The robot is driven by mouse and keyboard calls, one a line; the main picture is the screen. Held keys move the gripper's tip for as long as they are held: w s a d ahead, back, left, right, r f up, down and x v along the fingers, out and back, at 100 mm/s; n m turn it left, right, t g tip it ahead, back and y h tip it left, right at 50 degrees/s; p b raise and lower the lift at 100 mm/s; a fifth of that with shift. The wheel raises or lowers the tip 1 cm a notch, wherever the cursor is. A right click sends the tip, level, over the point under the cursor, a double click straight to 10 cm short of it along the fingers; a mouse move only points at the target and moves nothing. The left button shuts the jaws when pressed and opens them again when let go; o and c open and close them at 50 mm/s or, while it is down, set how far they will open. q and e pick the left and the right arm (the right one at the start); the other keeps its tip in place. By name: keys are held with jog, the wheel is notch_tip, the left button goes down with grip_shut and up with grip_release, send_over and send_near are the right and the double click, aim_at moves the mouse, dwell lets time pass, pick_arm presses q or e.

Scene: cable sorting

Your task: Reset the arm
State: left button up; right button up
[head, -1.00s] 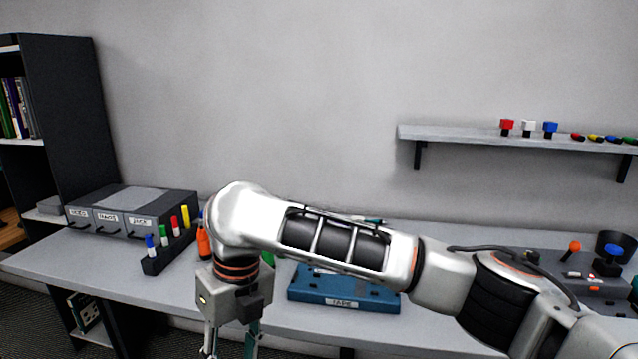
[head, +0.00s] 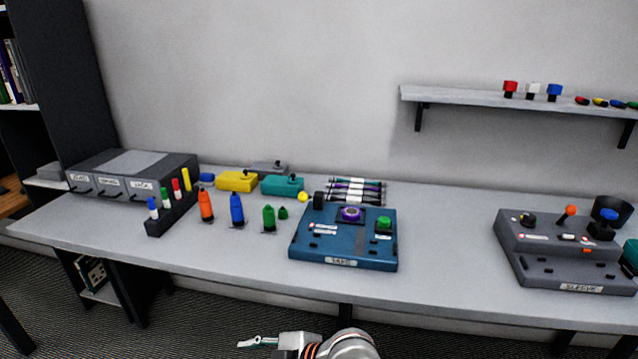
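My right gripper (head: 250,342) is at the bottom edge of the head view, in front of the desk and low, with its fingers pointing left. Only a small part of it and of my arm's wrist shows, so I cannot tell if its fingers are open or shut. No object is seen in it. My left gripper is not in view.
The desk (head: 440,300) carries a drawer box (head: 135,170), a marker rack (head: 172,215), several coloured bottles, a blue tape station (head: 343,240) and a grey sleeve station (head: 565,255). A wall shelf (head: 450,95) hangs at the right.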

jog(key=s+d+f+m+t+h, duration=0.1)
jog(key=d+f+m+t+h, duration=0.15)
jog(key=d+f+m, duration=0.65)
jog(key=s+d+f+m+t+h, duration=0.2)
jog(key=s+d, duration=0.5)
jog(key=d, duration=0.6)
jog(key=s+d+f+m+t+h, duration=0.2)
jog(key=s+d+f+m+h, duration=0.2)
jog(key=s+d, duration=0.3)
jog(key=d+f+m, duration=0.1)
jog(key=d, duration=0.4)
jog(key=shift+d+f, duration=0.25)
jog(key=shift+d, duration=0.1)
